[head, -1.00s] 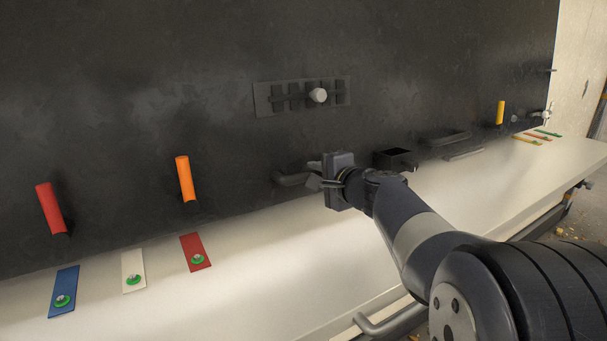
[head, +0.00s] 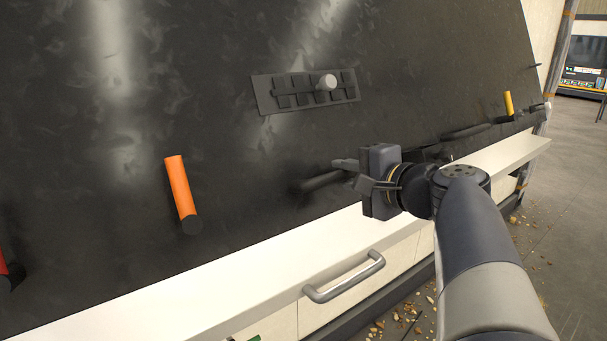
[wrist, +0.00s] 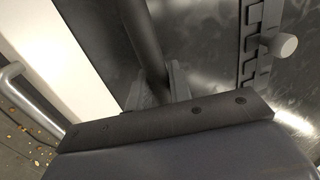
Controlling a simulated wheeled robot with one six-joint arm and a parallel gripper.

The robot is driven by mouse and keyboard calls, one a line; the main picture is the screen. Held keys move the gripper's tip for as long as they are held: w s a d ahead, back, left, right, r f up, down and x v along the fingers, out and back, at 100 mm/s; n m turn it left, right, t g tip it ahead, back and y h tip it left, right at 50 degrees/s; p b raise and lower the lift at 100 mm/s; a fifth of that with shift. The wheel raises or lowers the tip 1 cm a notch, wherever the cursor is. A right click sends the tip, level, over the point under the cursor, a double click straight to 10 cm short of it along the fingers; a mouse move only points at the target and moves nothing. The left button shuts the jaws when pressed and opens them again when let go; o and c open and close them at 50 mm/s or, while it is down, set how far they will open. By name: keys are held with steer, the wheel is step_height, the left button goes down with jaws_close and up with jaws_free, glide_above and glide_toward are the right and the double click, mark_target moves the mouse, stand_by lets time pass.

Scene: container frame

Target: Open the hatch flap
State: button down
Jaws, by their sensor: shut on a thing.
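The hatch flap (head: 230,120) is a large dark, shiny panel filling most of the head view. Its lower part leans out over the white counter (head: 200,285). A dark bar handle (head: 318,182) sits low on the flap, and it also shows in the wrist view (wrist: 143,35). My gripper (head: 352,175) is shut on this handle, with a finger on each side of the bar in the wrist view (wrist: 160,88).
The flap carries an orange peg (head: 180,188), a red peg (head: 5,268) at the left edge, a yellow peg (head: 508,103) and a slotted latch plate with a pale knob (head: 327,82). Below is a drawer handle (head: 343,278).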

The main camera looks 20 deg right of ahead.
steer(key=s+r, duration=0.1)
steer(key=s, duration=0.1)
steer(key=s+d+r, duration=0.1)
steer(key=shift+s+d+r, duration=0.1)
steer(key=shift+s+r, duration=0.3)
steer(key=c, duration=1.3)
jaws_free()
steer(key=shift+w+f, duration=0.1)
steer(key=shift+f, duration=0.1)
